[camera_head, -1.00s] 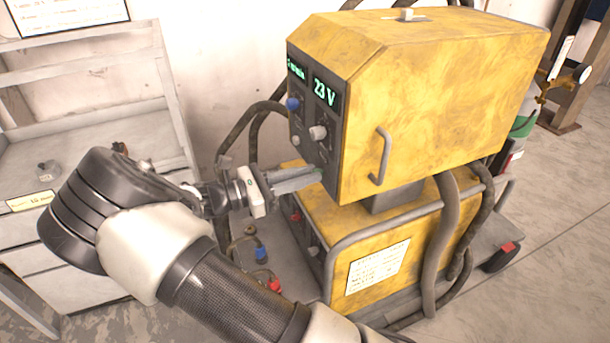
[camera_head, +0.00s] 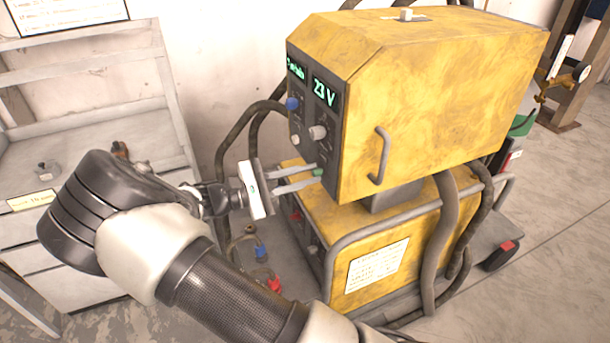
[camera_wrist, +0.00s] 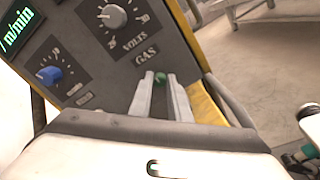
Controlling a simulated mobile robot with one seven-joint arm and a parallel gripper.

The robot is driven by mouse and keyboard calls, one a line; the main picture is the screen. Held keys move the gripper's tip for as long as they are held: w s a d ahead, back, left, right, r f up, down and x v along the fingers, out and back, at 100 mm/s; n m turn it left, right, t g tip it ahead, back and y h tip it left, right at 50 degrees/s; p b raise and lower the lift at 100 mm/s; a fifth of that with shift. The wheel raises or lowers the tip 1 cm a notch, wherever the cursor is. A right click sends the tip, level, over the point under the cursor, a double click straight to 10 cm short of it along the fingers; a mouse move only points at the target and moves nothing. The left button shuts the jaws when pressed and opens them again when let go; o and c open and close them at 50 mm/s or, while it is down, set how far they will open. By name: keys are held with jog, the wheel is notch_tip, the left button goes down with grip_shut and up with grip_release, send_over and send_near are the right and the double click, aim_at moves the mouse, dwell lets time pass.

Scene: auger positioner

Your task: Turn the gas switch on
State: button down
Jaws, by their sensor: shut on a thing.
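The gas switch is a small green knob (camera_wrist: 160,77) under the GAS label on the dark front panel (camera_wrist: 100,70) of the yellow welding machine. In the head view the green switch (camera_head: 318,172) shows at the panel's lower right edge. My gripper (camera_head: 315,175) reaches it from the left, its two grey fingers pointing at the panel. In the wrist view my fingertips (camera_wrist: 160,82) lie on either side of the green knob and are shut on it. The fingers partly hide it.
Above the switch are a grey volts knob (camera_head: 317,132) and a blue knob (camera_head: 292,103). The display (camera_head: 324,92) reads 23 V. A handle (camera_head: 381,156) sticks out of the machine's side. Hoses (camera_head: 240,125) hang behind my gripper. A grey shelf cart (camera_head: 90,75) stands at left.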

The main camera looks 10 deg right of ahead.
jog(key=m+b, duration=0.1)
jog(key=m, duration=0.3)
jog(key=shift+f+m, duration=0.15)
jog(key=shift+m, duration=0.15)
jog(key=m+b, duration=0.1)
jog(key=m, duration=0.3)
jog(key=shift+m, duration=0.4)
jog(key=c, duration=1.7)
grip_release()
jog(key=shift+o, duration=0.2)
jog(key=s+a, duration=0.1)
jog(key=a, duration=0.7)
jog(key=s+a, duration=0.2)
jog(key=a, duration=0.7)
jog(key=shift+s+p, duration=0.3)
jog(key=shift+p, duration=0.1)
